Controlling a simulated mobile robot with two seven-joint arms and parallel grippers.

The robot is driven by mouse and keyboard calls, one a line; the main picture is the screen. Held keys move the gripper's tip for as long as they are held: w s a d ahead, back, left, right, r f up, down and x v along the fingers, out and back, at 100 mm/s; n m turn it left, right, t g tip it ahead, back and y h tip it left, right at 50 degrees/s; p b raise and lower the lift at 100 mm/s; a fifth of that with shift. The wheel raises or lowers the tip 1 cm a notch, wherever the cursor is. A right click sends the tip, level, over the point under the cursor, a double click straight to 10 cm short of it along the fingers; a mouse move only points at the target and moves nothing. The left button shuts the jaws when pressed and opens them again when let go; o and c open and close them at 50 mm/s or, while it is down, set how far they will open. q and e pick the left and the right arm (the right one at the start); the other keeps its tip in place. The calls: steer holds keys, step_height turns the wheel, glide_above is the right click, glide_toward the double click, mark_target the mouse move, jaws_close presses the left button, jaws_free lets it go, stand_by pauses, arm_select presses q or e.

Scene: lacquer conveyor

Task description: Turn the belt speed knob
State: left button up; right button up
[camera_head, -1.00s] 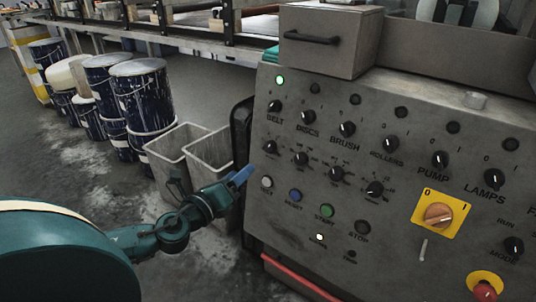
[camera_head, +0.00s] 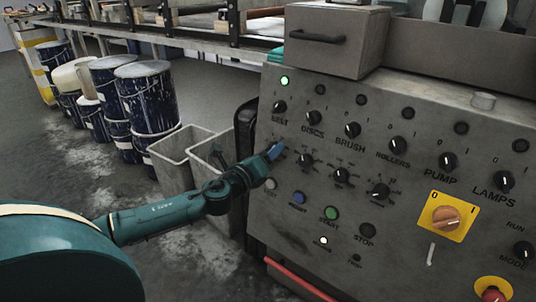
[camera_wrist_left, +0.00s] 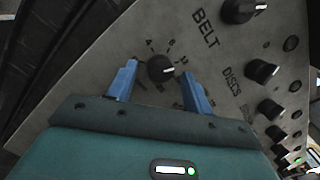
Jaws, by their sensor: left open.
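The belt speed knob (camera_wrist_left: 161,68) is a small black dial with a white pointer line, ringed by a number scale, below the BELT lettering on the grey control panel (camera_head: 290,240). In the wrist view it shows between the two blue fingertips of my left gripper (camera_wrist_left: 159,72), which are open, one on each side of it. I cannot tell whether they touch it. In the head view my left gripper (camera_head: 274,151) is at the panel's left side and hides this knob. My right gripper is not in view.
Other dials, including the DISCS speed dial (camera_head: 305,160), sit close to the right. The BELT switch (camera_head: 280,107) is above, a blue button (camera_head: 299,198) below. Grey bins (camera_head: 178,158) and paint drums (camera_head: 146,98) stand to the left.

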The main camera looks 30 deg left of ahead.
arm_select(q)
steer(key=shift+w, duration=0.1)
steer(key=shift+c, duration=0.4)
steer(key=c, duration=0.9)
